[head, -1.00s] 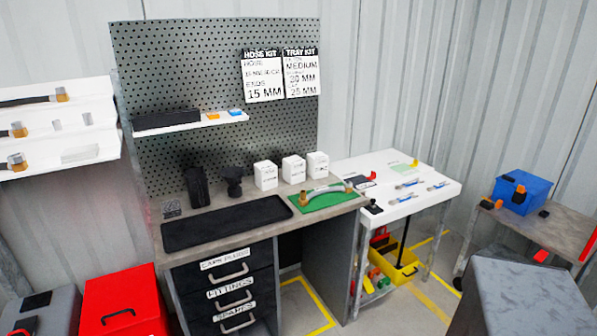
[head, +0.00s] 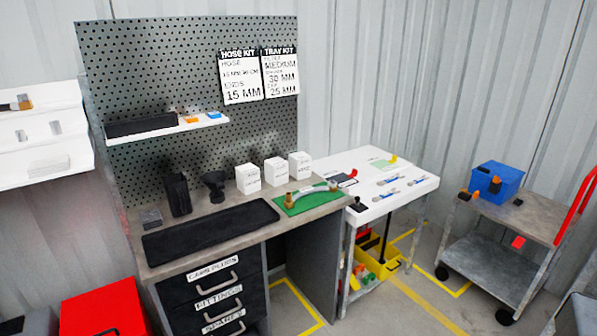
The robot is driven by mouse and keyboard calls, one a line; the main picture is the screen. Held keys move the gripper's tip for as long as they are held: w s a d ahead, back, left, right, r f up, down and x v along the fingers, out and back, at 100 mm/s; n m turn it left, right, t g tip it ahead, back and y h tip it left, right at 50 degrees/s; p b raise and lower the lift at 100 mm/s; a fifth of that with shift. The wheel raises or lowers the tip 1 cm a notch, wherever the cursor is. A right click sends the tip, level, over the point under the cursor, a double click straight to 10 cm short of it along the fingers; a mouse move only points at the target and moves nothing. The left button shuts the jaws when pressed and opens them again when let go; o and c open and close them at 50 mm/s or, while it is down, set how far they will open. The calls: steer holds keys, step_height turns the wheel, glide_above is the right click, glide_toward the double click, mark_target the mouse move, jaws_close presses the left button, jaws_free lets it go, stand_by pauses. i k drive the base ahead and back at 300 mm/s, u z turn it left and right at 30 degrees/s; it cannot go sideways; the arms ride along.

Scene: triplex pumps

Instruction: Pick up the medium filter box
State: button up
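Three white filter boxes stand upright in a row on the workbench, in the head view: a left box (head: 248,179), a middle box (head: 276,171) and a right box (head: 300,166). Each has small dark print on its front, too small to read, so I cannot tell which is the medium one. They look similar in size and stand slightly apart. A sign on the pegboard headed TRAY KIT (head: 281,73) shows the word MEDIUM. My gripper is not in view.
A black tray (head: 210,232) lies at the bench front, with a green mat and hose (head: 312,198) right of it. Dark parts stand left of the boxes. A white table (head: 420,187) and a cart with a blue bin (head: 497,183) stand to the right. A red case (head: 103,305) is at lower left.

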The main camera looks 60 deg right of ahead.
mark_target(276, 168)
steer(key=z, duration=0.6)
steer(key=k, duration=0.95)
steer(key=u, duration=0.05)
steer(key=i, duration=0.85)
